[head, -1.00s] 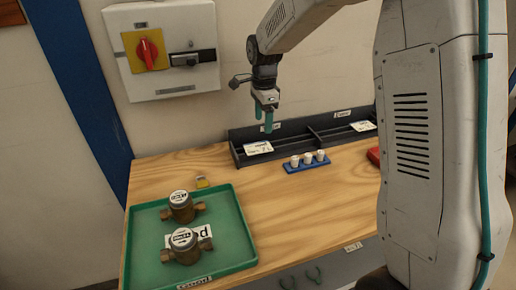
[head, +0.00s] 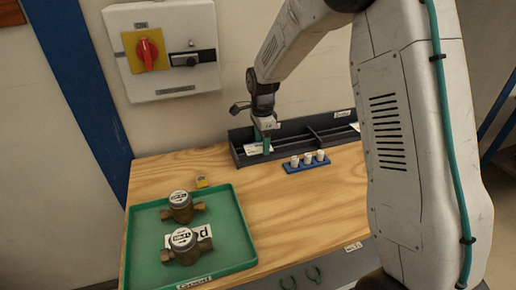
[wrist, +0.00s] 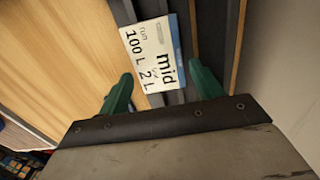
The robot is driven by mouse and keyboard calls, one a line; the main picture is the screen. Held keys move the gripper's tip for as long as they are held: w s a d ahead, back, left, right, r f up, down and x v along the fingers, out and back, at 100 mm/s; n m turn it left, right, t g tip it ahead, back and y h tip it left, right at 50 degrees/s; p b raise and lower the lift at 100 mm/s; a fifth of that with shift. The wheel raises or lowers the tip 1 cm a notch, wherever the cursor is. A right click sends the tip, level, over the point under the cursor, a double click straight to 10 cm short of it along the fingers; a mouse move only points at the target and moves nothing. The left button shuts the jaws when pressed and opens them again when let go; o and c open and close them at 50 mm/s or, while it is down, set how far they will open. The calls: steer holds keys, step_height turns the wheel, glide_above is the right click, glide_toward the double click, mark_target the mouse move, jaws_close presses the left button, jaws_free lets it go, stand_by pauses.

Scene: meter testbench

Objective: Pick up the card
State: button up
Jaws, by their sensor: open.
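A white card (wrist: 151,54) with a blue edge, printed "mid", "run 100 L" and "2 L", lies in the dark compartment tray. In the head view the card (head: 252,149) shows at the tray's left end, partly hidden by my gripper. My gripper (head: 265,143) points down over that end of the tray. In the wrist view my gripper (wrist: 160,88) is open, its green fingers apart, with the card's near end between or just beyond the fingertips. I cannot tell the exact height gap. Nothing is held.
The dark tray (head: 290,135) stands against the wall, its walls close to my fingers. A blue rack with white caps (head: 307,162) stands in front. A green tray (head: 235,235) holds two brass meters (head: 180,207). A yellow padlock (head: 202,182) lies nearby. A switch box (head: 163,50) hangs above.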

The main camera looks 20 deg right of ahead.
steer(key=shift+f, duration=0.25)
stand_by(0.3)
steer(key=c, duration=0.7)
